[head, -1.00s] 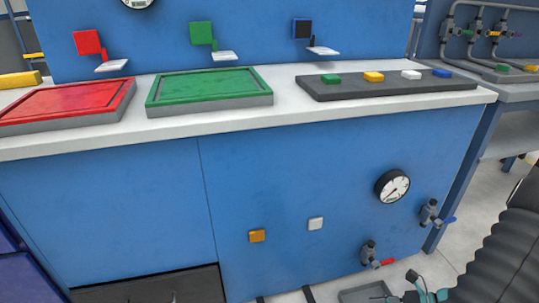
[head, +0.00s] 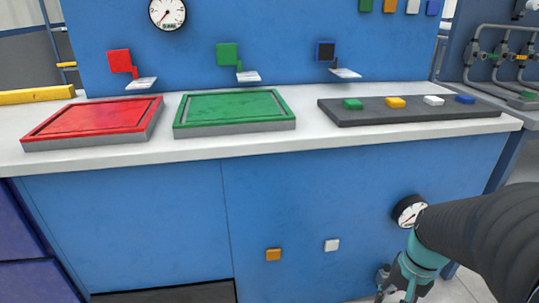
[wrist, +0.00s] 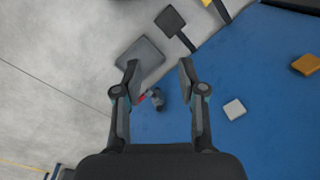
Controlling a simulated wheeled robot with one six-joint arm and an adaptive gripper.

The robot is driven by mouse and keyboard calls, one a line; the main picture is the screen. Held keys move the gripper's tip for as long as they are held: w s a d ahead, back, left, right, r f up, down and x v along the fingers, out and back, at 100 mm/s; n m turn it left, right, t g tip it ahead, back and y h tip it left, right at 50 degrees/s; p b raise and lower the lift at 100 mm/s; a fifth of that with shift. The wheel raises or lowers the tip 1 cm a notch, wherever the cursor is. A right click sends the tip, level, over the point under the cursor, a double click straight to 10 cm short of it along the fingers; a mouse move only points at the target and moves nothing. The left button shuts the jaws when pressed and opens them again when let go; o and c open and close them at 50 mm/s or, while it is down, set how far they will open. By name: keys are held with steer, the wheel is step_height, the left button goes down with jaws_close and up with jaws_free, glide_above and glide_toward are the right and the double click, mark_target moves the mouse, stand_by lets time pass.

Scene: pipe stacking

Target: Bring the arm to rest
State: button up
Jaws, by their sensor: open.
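In the wrist view my gripper (wrist: 158,68) is open, with nothing between its two fingers. It points down toward the floor and the lower front of the blue bench. A small valve with a red handle (wrist: 152,98) shows beyond and between the fingers, apart from them. In the head view my dark arm comes in from the right edge, and its teal joint is low at the right, in front of the bench.
The white worktop (head: 250,150) holds a red tray (head: 90,122), a green tray (head: 235,112) and a grey board (head: 410,110) with coloured blocks. A gauge (head: 409,211), an orange button (head: 273,255) and a white button (head: 331,245) are on the bench front. A grey plate (wrist: 140,60) lies on the floor.

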steer(key=s+a+r+n+t+h+p, duration=0.1)
steer(key=a+r+n+t, duration=0.4)
steer(key=a+r, duration=0.6)
step_height(320, 180, up, 4)
steer(key=shift+s+r+n+t+p, duration=0.15)
steer(key=shift+s+n+t+p, duration=0.15)
steer(key=shift+s+n+p, duration=0.5)
stand_by(0.5)
